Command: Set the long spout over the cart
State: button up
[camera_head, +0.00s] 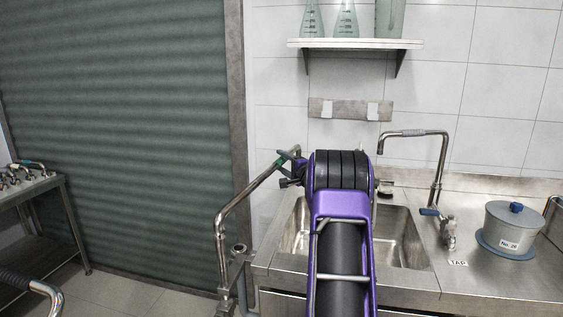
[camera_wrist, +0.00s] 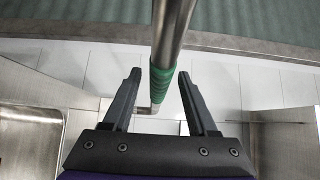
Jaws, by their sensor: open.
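The long spout (camera_head: 245,190) is a bent steel pipe on a stand left of the sink, slanting up and right to a green sleeve (camera_wrist: 161,84). My gripper (camera_head: 289,170) is at its upper end; my arm hides part of it. In the wrist view, my gripper (camera_wrist: 160,76) is open, with one black finger on each side of the green sleeve. I cannot tell whether either finger touches it. A steel stand with fittings on top (camera_head: 48,184) is at the far left, and a bent pipe with a dark grip (camera_head: 38,286) shows at lower left. I cannot tell which is the cart.
A sink (camera_head: 404,232) lies behind my arm, with a second, grey-sleeved spout (camera_head: 440,170) beside it. A lidded pot (camera_head: 508,230) stands on the right counter (camera_head: 480,282). A glassware shelf (camera_head: 355,44) hangs above. Open floor (camera_head: 125,295) lies before the green shutter (camera_head: 120,130).

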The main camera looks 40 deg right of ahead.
jog(key=shift+w, duration=0.3)
grip_shut()
dwell(1.3)
